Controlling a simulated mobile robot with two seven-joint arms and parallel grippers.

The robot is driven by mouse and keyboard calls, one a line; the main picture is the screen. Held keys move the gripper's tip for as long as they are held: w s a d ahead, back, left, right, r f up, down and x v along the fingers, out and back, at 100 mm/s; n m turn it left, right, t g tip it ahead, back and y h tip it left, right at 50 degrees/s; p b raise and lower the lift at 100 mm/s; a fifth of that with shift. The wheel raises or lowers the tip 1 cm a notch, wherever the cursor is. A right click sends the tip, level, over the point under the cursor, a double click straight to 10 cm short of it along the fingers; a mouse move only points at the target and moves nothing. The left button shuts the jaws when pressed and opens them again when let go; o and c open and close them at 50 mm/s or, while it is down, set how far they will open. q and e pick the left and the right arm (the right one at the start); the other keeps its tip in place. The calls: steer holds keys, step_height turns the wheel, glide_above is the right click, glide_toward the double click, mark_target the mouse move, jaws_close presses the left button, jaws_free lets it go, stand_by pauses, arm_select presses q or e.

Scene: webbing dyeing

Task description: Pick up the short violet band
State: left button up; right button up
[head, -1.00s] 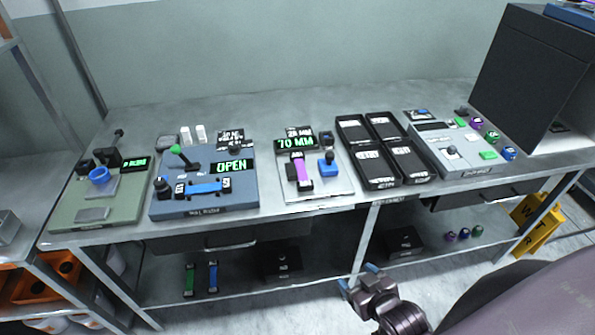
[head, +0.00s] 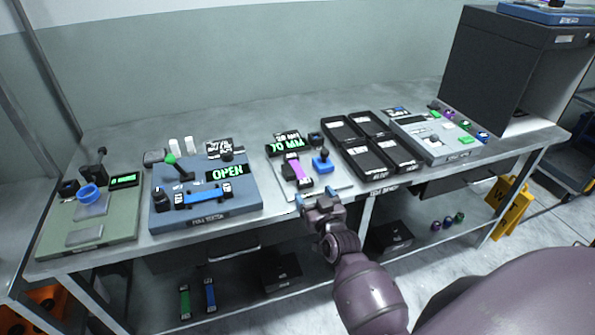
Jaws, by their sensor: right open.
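The short violet band (head: 299,171) lies on the light grey measuring plate (head: 335,178) at the middle of the table, below the green-lit display (head: 286,144). Dark end pieces show at the band's upper and lower ends. My right gripper (head: 318,196) is open and empty at the table's front edge, just below and to the right of the band, apart from it. Its blue fingertips point toward the plate. My left gripper is not in view.
A blue-knobbed block (head: 322,163) stands just right of the band. Black trays (head: 368,160) lie farther right. A blue station reading OPEN (head: 237,190) with a blue band (head: 208,193) lies to the left. Bare table lies behind the stations.

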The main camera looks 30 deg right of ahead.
mark_target(307, 184)
steer(key=shift+x, duration=3.15)
